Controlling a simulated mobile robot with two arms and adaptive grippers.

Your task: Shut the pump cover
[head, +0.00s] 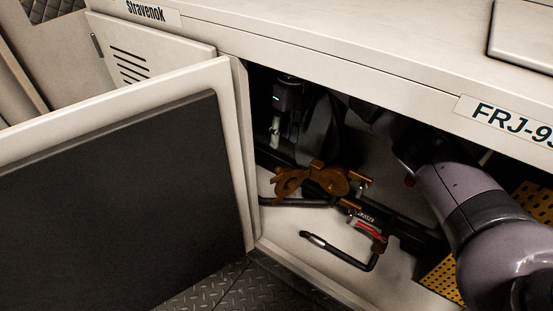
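A large hinged panel (110,205), pale-edged with a dark inner face, stands wide open at the left. It looks like the pump cover, though no label on it shows. Its hinge side meets the left edge of the frame opening. My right arm comes in from the right and reaches through the opening. My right gripper (276,131) hangs in the dark upper left of the compartment, apart from the panel's dark face. Its fingers are small and shadowed, so I cannot tell whether they are open. My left gripper is not in view.
Inside the compartment are rusty brown fittings (318,179), a black bent pipe (345,251) and a red-handled part (369,231). A yellow perforated panel (441,282) is at the right. A pale countertop (380,35) overhangs the opening. Diamond-plate floor (235,287) shows below.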

